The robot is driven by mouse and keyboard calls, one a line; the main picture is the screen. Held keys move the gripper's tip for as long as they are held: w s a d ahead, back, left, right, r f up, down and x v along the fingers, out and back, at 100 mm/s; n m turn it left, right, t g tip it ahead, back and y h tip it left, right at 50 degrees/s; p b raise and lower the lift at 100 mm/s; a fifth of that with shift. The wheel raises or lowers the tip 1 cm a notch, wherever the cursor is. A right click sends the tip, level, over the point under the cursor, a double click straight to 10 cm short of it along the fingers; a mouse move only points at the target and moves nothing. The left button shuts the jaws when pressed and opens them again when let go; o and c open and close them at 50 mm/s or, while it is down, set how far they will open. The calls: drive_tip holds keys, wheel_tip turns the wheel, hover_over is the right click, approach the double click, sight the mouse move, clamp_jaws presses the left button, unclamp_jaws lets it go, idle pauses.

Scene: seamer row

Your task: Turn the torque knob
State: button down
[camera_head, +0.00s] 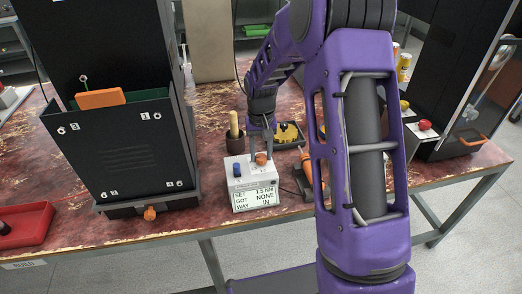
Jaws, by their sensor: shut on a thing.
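The torque box (245,186) is a small white unit on the bench, left of my arm. Its front panel (255,196) reads SET 1.5 NM, GOT NONE, WAY IN. An orange-brown knob (261,159) sits on top of the box, towards its right side. A small dark blue part (236,170) is on the top at the left. My gripper (261,153) reaches down from above with its fingers at the orange-brown knob, shut on it. The far side of the knob and part of the fingers are hard to make out.
A large black cabinet (130,150) stands at the left. A cup with a yellow handle (234,135) and a dark tray with yellow pieces (288,134) are behind the box. An orange-handled tool (306,164) lies right of it. A red tray (25,226) is far left.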

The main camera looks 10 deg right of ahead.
sight(261, 156)
drive_tip(key=n+p, duration=0.1)
drive_tip(key=n, duration=0.3)
drive_tip(key=shift+n, duration=0.3)
idle(0.3)
drive_tip(key=shift+c, duration=2.1)
unclamp_jaws()
wheel_tip(261, 156, up, 18)
drive_tip(key=p, duration=0.2)
drive_tip(key=shift+f, duration=0.25)
